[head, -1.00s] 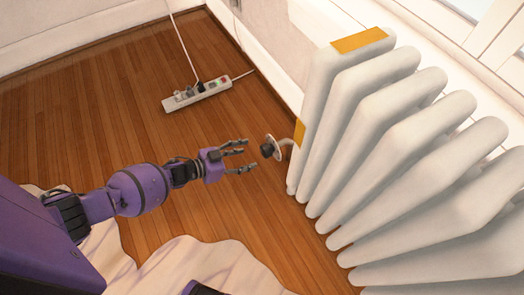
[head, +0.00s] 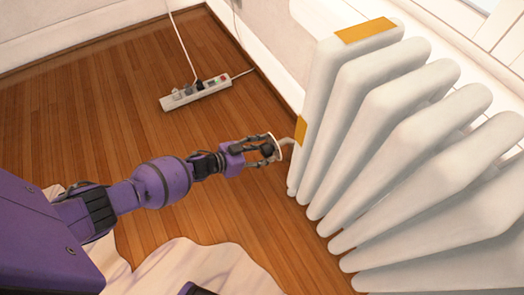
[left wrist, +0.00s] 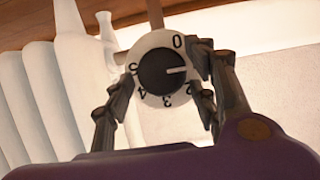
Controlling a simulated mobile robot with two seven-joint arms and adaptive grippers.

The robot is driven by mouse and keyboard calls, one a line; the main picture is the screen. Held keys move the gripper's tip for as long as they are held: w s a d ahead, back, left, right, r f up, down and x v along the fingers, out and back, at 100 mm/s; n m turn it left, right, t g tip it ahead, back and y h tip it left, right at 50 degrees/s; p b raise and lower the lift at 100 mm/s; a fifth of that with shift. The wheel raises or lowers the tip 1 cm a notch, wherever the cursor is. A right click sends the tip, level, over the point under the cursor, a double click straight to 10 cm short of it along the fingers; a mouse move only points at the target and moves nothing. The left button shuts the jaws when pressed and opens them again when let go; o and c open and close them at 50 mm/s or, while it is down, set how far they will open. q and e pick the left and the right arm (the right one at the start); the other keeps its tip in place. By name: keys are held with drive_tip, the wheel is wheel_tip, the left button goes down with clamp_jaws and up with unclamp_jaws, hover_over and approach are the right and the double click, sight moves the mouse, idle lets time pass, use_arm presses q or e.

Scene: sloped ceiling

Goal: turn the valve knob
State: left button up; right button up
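The valve knob (head: 267,150) is a black grip on a round white dial at the radiator's near-left side. In the left wrist view the knob (left wrist: 163,71) faces me, its white mark pointing right. Digits 0, 2, 3, 4 and 5 show around it; the stretch between 0 and 2 is covered by a finger. My left gripper (head: 269,150) has its fingers on either side of the knob. In the wrist view the gripper (left wrist: 164,78) looks open, with white dial showing between the left finger and the black grip. My right gripper is out of view.
The white ribbed radiator (head: 385,130) with orange patches stands directly right of the knob. A power strip (head: 195,92) with plugs and cord lies on the wooden floor (head: 90,110) behind. A pale rug (head: 205,268) lies in front.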

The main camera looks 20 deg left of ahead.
use_arm(q)
drive_tip(key=c, duration=0.8)
drive_tip(key=shift+n+h, duration=0.3)
drive_tip(key=shift+n, duration=0.1)
drive_tip(key=shift+c, duration=0.4)
drive_tip(key=o, duration=1.1)
drive_tip(key=shift+s+a, duration=0.15)
drive_tip(key=shift+a, duration=0.05)
drive_tip(key=v, duration=1.1)
drive_tip(key=shift+s+r, duration=0.15)
drive_tip(key=shift+r, duration=0.15)
drive_tip(key=shift+a, duration=0.1)
